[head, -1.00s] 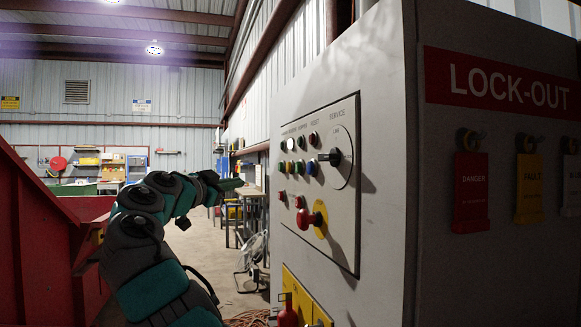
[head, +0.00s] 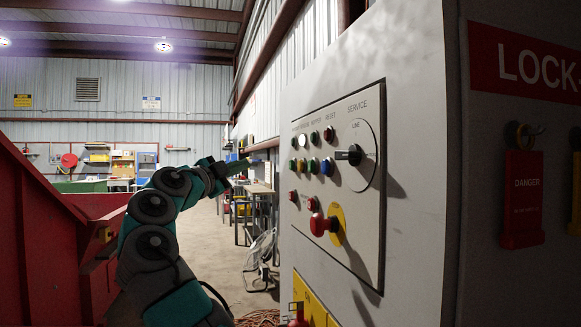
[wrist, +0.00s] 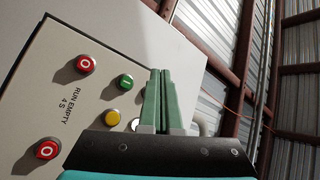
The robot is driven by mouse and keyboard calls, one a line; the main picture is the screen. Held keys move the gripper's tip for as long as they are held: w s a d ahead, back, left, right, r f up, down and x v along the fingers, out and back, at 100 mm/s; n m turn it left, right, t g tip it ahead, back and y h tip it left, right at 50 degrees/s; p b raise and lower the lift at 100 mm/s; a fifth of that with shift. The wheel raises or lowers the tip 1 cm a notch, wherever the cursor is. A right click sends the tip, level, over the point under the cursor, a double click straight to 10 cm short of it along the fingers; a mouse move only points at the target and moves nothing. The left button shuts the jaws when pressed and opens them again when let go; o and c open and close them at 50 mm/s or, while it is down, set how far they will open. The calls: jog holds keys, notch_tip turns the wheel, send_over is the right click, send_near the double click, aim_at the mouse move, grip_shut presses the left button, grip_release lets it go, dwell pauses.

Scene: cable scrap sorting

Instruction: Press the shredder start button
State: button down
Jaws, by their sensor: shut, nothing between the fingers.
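The grey control panel (head: 345,235) is on the side of a grey cabinet, right of centre in the head view. It carries green buttons (head: 293,167), a yellow, a blue and several red ones, plus a red mushroom knob (head: 320,225) on a yellow plate. Which button is the start button cannot be read. My gripper (head: 240,165) is left of the panel, apart from it, pointing right. In the wrist view its green fingers (wrist: 160,74) are shut and empty. A green button (wrist: 125,82) and a yellow button (wrist: 112,117) show just left of the fingers.
A black rotary selector (head: 350,155) sticks out at the panel's upper right. A red metal wall (head: 45,240) stands at left.

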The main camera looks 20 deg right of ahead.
aim_at(292, 165)
jog(key=d+b, duration=0.4)
jog(key=d, duration=0.4)
jog(key=shift+d, duration=0.35)
jog(key=shift+d+b, duration=0.1)
jog(key=shift+b, duration=0.2)
dwell(1.6)
jog(key=shift+d, duration=0.3)
jog(key=shift+d, duration=0.5)
dwell(0.8)
jog(key=shift+a, duration=0.85)
